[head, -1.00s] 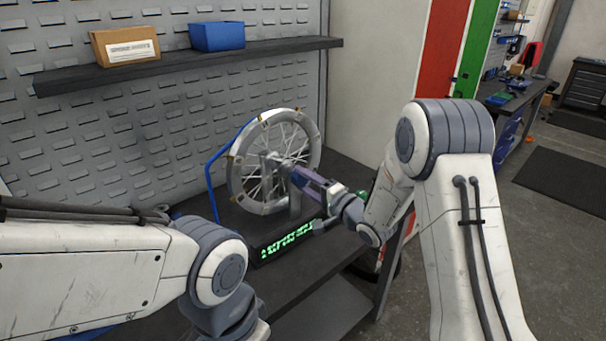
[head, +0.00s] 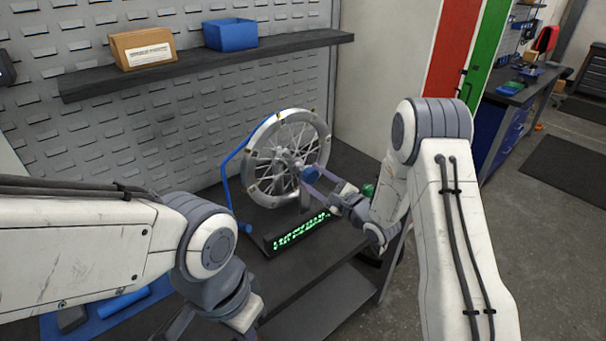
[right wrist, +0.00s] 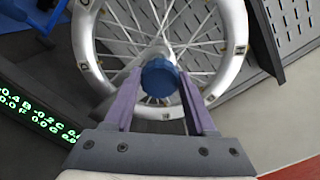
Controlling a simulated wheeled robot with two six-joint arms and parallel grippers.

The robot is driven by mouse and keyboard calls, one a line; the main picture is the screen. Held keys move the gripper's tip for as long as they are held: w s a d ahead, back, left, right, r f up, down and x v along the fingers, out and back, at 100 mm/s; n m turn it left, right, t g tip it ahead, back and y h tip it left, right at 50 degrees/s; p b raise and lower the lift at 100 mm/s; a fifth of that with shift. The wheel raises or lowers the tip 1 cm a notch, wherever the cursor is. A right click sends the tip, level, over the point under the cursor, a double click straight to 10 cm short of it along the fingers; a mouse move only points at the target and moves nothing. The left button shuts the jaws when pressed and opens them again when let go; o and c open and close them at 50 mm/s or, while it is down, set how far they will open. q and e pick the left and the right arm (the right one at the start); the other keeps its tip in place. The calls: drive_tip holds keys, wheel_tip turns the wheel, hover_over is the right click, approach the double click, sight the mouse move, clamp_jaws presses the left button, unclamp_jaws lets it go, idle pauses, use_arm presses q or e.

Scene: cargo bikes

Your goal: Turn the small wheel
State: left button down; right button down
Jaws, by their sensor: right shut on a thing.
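The small silver spoked wheel (head: 262,142) stands upright in a stand on the dark bench. A blue round knob (head: 309,174) sits at its hub. My right gripper (head: 312,183) reaches in from the right, with a purple finger on either side of the knob. In the right wrist view, the blue knob (right wrist: 160,77) is between the fingertips of the right gripper (right wrist: 158,85), and the wheel rim (right wrist: 236,30) curves behind it. My left gripper (head: 215,322) is low at the bottom edge, away from the wheel and partly cut off; its jaw state is unclear.
A black display bar with green digits (head: 300,231) lies in front of the wheel. A blue bent tube (head: 226,185) stands at the wheel's left. A shelf (head: 200,64) above holds a cardboard box (head: 143,48) and a blue bin (head: 230,34).

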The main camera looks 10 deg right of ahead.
drive_tip(key=shift+s+f+m+p, duration=0.1)
drive_tip(key=shift+m+p, duration=0.4)
drive_tip(key=shift+m, duration=0.5)
drive_tip(key=shift+a+f, duration=0.1)
drive_tip(key=shift+c, duration=1.4)
unclamp_jaws()
drive_tip(key=shift+o, duration=0.3)
drive_tip(key=shift+s+d, duration=0.2)
drive_tip(key=shift+d, duration=0.05)
drive_tip(key=b+v, duration=0.3)
drive_tip(key=v, duration=0.7)
